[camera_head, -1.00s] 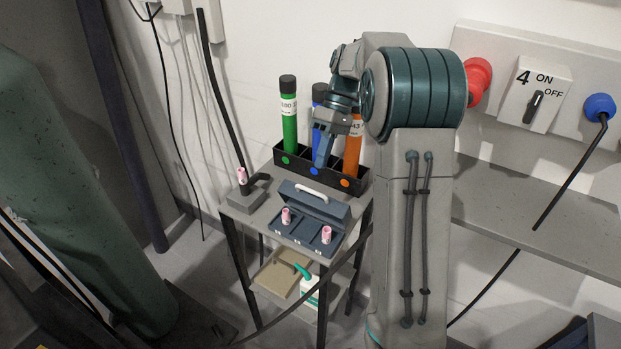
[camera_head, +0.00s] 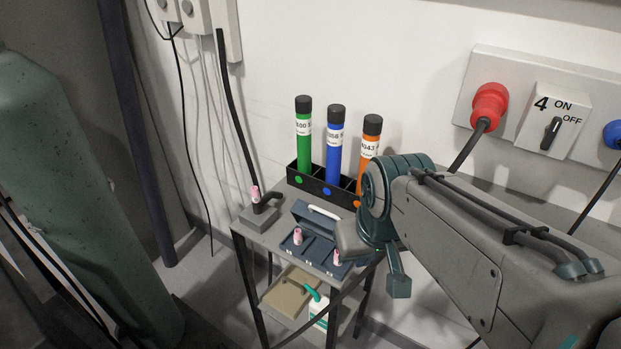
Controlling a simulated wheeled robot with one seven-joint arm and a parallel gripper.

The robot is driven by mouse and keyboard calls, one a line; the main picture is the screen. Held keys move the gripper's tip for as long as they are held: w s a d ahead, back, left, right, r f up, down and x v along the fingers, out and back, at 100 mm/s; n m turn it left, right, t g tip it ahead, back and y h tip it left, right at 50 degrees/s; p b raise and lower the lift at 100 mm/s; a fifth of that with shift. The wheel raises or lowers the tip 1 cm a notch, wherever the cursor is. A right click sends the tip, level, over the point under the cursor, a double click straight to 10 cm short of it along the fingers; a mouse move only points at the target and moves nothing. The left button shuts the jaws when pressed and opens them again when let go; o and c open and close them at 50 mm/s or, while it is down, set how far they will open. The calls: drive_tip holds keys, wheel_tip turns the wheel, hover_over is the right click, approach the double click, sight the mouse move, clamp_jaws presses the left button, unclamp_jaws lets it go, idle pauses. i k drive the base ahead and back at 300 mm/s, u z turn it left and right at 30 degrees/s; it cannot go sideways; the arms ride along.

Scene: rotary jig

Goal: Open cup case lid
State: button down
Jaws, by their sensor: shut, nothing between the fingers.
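The cup case (camera_head: 319,253) is a small dark blue box on the small grey table. Its lid (camera_head: 318,222) stands raised and tilted back, with a white handle (camera_head: 324,212) along its upper edge. Two pink cups, one on the left (camera_head: 298,236) and one on the right (camera_head: 337,257), show in the open case. My gripper (camera_head: 398,288) points down to the right of the case, apart from it, shut and empty. My arm hides part of the case's right side.
A black rack (camera_head: 307,182) behind the case holds green (camera_head: 304,140), blue (camera_head: 335,150) and orange (camera_head: 369,145) tubes. A grey stand (camera_head: 260,215) with a pink-tipped torch is at the left. A bottle (camera_head: 319,308) and tan box (camera_head: 290,293) sit on the lower shelf.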

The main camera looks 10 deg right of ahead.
sight(317, 220)
drive_tip(key=z, duration=1.15)
drive_tip(key=k, duration=0.7)
drive_tip(key=u, duration=0.95)
drive_tip(key=i, duration=0.5)
